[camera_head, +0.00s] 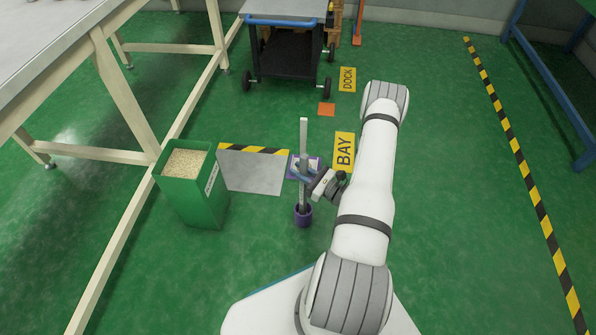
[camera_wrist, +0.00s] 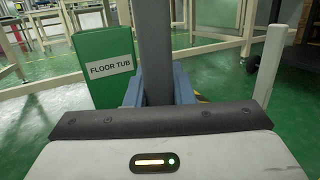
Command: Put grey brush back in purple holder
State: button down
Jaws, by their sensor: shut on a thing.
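In the wrist view the grey shaft (camera_wrist: 155,50) rises between the two blue-grey fingers (camera_wrist: 157,92).
A green floor tub (camera_head: 193,190) filled with pale granules stands to the left, beside a grey floor plate (camera_head: 252,172). A dark cart (camera_head: 285,50) stands at the back. The floor to the right is open.

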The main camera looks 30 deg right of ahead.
aim_at(307, 161)
jog(key=shift+f, duration=0.4)
jog(key=c, duration=1.2)
grip_release()
jog(key=shift+o, duration=0.2)
jog(key=shift+r, duration=0.1)
jog(key=shift+s+r+p, duration=0.1)
jog(key=shift+r+p, duration=2.55)
jog(key=shift+r, duration=1.25)
jog(key=shift+r, duration=0.1)
